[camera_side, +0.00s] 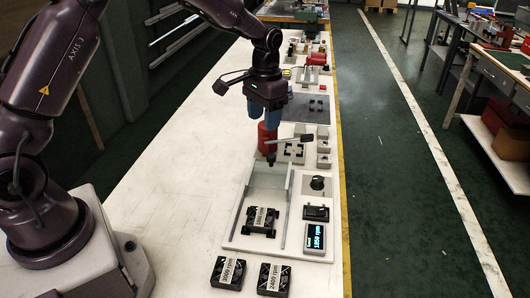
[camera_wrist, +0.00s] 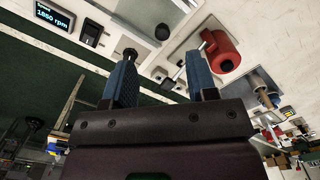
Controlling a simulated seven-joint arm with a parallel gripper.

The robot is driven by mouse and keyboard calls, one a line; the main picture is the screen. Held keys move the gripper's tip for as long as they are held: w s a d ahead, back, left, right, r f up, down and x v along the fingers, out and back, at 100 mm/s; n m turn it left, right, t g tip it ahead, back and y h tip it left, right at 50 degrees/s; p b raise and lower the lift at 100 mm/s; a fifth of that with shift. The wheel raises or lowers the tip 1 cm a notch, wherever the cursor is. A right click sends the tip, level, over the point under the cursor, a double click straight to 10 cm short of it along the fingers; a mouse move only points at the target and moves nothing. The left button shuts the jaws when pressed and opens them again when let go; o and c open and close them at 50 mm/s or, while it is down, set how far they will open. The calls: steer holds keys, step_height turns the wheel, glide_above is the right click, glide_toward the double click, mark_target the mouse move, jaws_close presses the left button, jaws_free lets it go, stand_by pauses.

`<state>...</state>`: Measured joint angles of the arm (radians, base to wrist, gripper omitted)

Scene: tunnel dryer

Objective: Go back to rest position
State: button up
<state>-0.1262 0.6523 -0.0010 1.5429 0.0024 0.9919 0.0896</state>
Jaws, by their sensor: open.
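My gripper (camera_side: 263,114) hangs over the white bench, above and behind the tunnel tray. Its two blue fingers are apart, with nothing seen between them. In the wrist view my gripper (camera_wrist: 161,58) also shows spread fingers, with bench fixtures beyond. A black fan with a white label (camera_side: 263,221) sits in the front part of the tray (camera_side: 267,182). A display (camera_side: 315,236) beside it reads about 1850 rpm and also shows in the wrist view (camera_wrist: 55,14).
A red cylinder (camera_side: 267,140) stands just below my gripper, with a lever (camera_side: 293,139) beside it. A dark upright post (camera_side: 268,172) rises near the tray. Two labelled fans (camera_side: 228,272) (camera_side: 273,279) lie at the front. The bench's left side is clear.

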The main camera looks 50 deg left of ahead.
steer(key=s+d+r+t, duration=0.2)
steer(key=s+r, duration=0.6)
steer(key=s, duration=0.4)
steer(key=s+d+r+t, duration=0.3)
steer(key=s+r, duration=0.5)
steer(key=s, duration=0.5)
steer(key=shift+s+d+r+t, duration=0.15)
steer(key=shift+s+d+t, duration=0.2)
steer(key=shift+t, duration=0.25)
